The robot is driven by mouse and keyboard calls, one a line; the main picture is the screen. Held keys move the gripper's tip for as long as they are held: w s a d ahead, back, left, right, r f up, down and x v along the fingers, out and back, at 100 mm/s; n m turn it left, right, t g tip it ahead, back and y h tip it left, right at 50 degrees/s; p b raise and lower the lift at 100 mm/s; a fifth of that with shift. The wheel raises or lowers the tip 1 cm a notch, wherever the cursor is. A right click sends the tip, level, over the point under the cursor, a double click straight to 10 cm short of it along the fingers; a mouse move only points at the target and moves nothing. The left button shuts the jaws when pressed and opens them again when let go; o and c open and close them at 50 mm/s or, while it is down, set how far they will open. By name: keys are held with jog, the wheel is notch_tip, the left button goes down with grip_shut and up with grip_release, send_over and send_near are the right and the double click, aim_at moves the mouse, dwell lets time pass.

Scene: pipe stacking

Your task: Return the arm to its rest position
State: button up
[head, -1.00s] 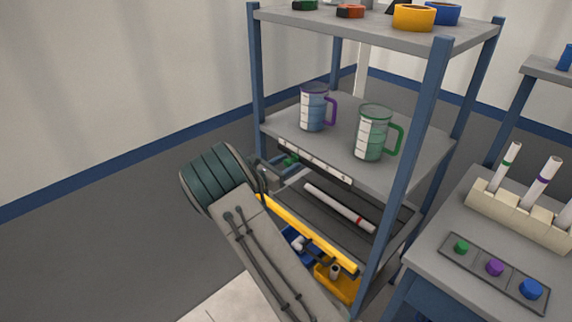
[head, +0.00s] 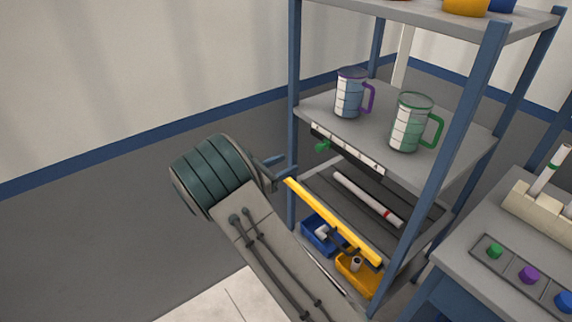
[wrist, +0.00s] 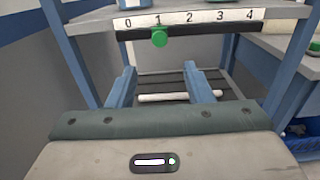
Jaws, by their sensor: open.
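My gripper (wrist: 162,88) is open and empty in the wrist view, its two blue fingers spread apart in front of the shelf rack. In the head view my gripper (head: 283,165) is small and partly hidden behind the dark rounded end of my arm. It is outside the rack, near the left front post, about level with the gap under the middle shelf. A white pipe with a red band (head: 368,200) lies on the dark lower shelf. It also shows beyond the fingers in the wrist view (wrist: 180,97), apart from them.
The rack's blue post (head: 294,110) and yellow bar (head: 332,221) are close to my arm. A purple-handled jug (head: 350,95) and a green-handled jug (head: 410,123) stand on the middle shelf (head: 460,147). A numbered scale with a green knob (wrist: 159,38) is on its edge. Floor left is clear.

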jog(key=s+d+r+m+g+y, duration=0.2)
jog(key=s+d+m+g+y, duration=0.15)
jog(key=s+d+m, duration=0.3)
jog(key=s+d+r+m+g+y, duration=0.2)
jog(key=s+d+r+m+g, duration=0.1)
jog(key=s+d+m+g, duration=0.3)
jog(key=s+a+r+m+t+y, duration=0.1)
jog(key=s+m+y, duration=0.4)
jog(key=s, duration=0.5)
jog(key=s+a+r+m+t+y, duration=0.2)
jog(key=s+m+y, duration=0.3)
jog(key=s, duration=0.5)
jog(key=shift+s+r+m, duration=0.15)
jog(key=shift+r+m, duration=0.7)
jog(key=shift+m, duration=0.1)
dwell(0.6)
